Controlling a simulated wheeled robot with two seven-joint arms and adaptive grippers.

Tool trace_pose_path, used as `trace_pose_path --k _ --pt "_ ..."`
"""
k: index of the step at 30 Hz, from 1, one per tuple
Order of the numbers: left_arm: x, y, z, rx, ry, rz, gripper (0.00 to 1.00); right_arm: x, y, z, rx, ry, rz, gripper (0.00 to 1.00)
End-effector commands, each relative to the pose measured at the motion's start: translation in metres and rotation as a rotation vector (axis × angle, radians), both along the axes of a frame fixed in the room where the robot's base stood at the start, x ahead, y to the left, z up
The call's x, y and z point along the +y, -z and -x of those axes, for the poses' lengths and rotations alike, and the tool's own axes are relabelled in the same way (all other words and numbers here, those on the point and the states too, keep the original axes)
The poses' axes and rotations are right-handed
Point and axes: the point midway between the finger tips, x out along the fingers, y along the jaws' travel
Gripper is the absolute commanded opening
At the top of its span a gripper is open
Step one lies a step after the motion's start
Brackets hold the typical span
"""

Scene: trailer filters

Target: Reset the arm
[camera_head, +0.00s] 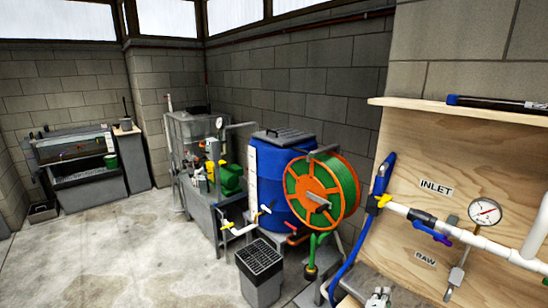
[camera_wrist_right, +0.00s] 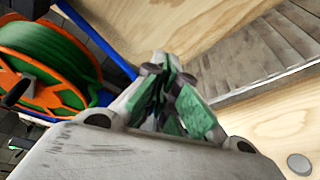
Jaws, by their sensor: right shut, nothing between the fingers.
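My right gripper (camera_head: 378,298) shows at the bottom edge of the head view, in front of the plywood panel's lower part; only its tip is in frame. In the right wrist view the right gripper (camera_wrist_right: 168,88) has its green-padded fingers together, with nothing seen held between them. It is close to a plywood surface (camera_wrist_right: 268,118) and a grey slatted surface (camera_wrist_right: 262,50). Whether it touches either is unclear. My left gripper is not in view.
The plywood panel (camera_head: 410,245) carries white pipe (camera_head: 480,238), a pressure gauge (camera_head: 485,212) and a blue hose (camera_head: 350,262). An orange-green hose reel (camera_head: 298,190) stands by a blue barrel (camera_head: 270,205). A dark crate (camera_head: 260,278) sits before them. The concrete floor (camera_head: 130,250) at left is clear.

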Motion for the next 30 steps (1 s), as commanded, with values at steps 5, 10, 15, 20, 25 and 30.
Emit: trace_pose_path --k 5,10,15,20,25,30 --pt "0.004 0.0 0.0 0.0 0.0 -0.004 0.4 0.011 0.069 0.006 0.031 -0.024 -0.26 0.0" --pt "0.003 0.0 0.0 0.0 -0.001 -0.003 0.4 0.024 0.131 0.019 0.062 -0.01 -0.504 0.0" --pt "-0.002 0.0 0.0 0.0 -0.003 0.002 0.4 0.036 0.192 0.043 0.094 0.039 -0.736 0.0" --pt "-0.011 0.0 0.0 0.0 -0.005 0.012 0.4 0.047 0.247 0.074 0.126 0.116 -0.939 0.0" --pt "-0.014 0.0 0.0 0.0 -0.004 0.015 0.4 0.057 0.304 0.118 0.156 0.228 -1.133 0.0" --pt "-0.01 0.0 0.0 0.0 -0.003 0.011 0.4 0.066 0.359 0.175 0.189 0.367 -1.293 0.0"
